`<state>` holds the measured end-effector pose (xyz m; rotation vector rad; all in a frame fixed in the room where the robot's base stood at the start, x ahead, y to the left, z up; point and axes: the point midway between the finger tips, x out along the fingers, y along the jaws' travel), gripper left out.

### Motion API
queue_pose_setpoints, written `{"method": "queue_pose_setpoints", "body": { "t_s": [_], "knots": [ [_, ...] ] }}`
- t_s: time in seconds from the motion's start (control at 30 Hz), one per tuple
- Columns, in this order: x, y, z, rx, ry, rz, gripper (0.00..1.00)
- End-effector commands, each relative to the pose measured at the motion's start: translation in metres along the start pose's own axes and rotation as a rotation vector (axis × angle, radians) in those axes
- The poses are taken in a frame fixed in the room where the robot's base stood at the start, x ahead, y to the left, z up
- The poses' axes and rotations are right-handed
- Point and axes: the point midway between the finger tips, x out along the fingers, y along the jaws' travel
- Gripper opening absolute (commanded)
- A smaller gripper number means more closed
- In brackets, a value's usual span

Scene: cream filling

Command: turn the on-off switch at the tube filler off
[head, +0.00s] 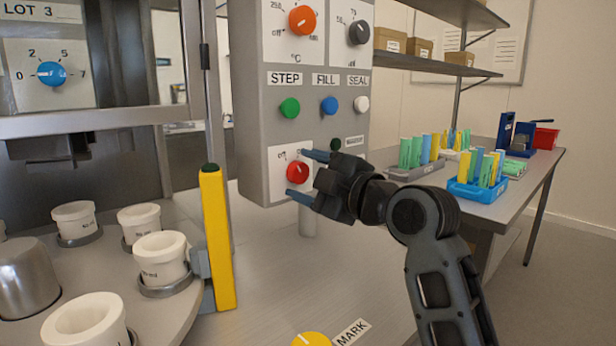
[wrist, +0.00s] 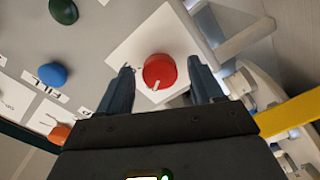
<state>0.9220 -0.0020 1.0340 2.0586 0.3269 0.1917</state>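The on-off switch is a red rotary knob (head: 297,172) on a white plate low on the grey control panel (head: 253,110). A label that seems to read "off" is at its upper left in the head view. In the wrist view the red knob (wrist: 159,71) shows a white pointer mark near its lower edge. My gripper (head: 297,175) is open, with its two blue-grey fingers on either side of the knob, above and below it in the head view. In the wrist view the fingers (wrist: 160,85) flank the knob with gaps visible. I cannot tell whether the tips touch the plate.
Above the switch are green (head: 290,108), blue (head: 329,105) and white (head: 362,104) buttons, plus orange (head: 302,20) and black (head: 359,32) dials. A yellow post (head: 218,240) stands left of the panel. White cups (head: 161,257) sit on the carousel. A side table holds tube racks (head: 478,190).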

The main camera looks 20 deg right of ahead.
Motion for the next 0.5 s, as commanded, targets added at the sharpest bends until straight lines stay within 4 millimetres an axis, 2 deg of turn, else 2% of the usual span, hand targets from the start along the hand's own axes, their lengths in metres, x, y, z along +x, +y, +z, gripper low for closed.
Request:
{"method": "queue_pose_setpoints", "body": {
  "t_s": [0.27,0.37,0.5],
  "knots": [
    [-0.002,0.0,0.001,0.001,-0.001,0.001,0.67],
    [-0.011,0.0,0.001,0.001,-0.002,0.002,0.67],
    [-0.033,0.0,0.001,0.001,-0.002,0.002,0.67]
  ]
}}
